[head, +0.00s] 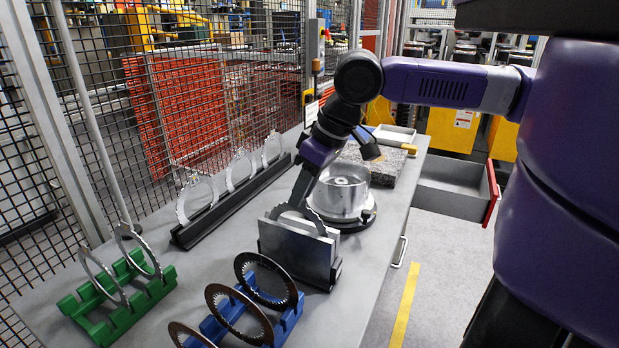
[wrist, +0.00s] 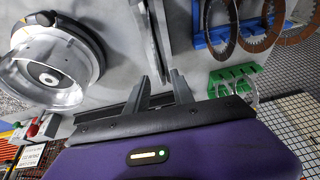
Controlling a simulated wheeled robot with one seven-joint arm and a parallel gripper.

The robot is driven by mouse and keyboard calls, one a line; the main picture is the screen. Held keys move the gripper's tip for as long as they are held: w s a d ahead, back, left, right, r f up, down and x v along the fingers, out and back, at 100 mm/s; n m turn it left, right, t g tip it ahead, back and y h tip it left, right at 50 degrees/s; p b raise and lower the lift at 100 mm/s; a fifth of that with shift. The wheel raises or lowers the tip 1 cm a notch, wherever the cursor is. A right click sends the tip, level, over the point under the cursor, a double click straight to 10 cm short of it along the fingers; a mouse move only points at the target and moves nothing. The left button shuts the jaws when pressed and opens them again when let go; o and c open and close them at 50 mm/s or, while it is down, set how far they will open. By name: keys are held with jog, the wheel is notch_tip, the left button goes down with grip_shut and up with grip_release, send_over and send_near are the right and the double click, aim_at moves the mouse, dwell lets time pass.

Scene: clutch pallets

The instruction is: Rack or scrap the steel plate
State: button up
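Silver steel plates (head: 197,197) stand upright in a long black rack (head: 225,210) at the back of the bench. More thin steel rings (head: 101,276) stand in a green rack (head: 120,310) at the left; it also shows in the wrist view (wrist: 233,77). My gripper (wrist: 160,92) is open, with no plate visible between its fingers. In the head view it is low behind a grey upright metal block (head: 292,252), its fingertips mostly hidden. A dark toothed edge shows at the block's top; I cannot tell what it belongs to.
Dark toothed rings (head: 238,312) stand in a blue rack (head: 287,322) at the front. A silver drum (head: 342,193) sits close right of my gripper. Behind it are a stone slab (head: 398,168) and a white tray (head: 393,133). A red-fronted drawer (head: 455,187) is open at right.

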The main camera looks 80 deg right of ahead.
jog(key=shift+x, duration=1.45)
grip_shut()
dwell(2.0)
notch_tip(320, 180, up, 13)
jog(key=p, duration=1.1)
jog(key=shift+f+p, duration=0.2)
jog(key=shift+p, duration=0.2)
dwell(0.4)
dwell(0.3)
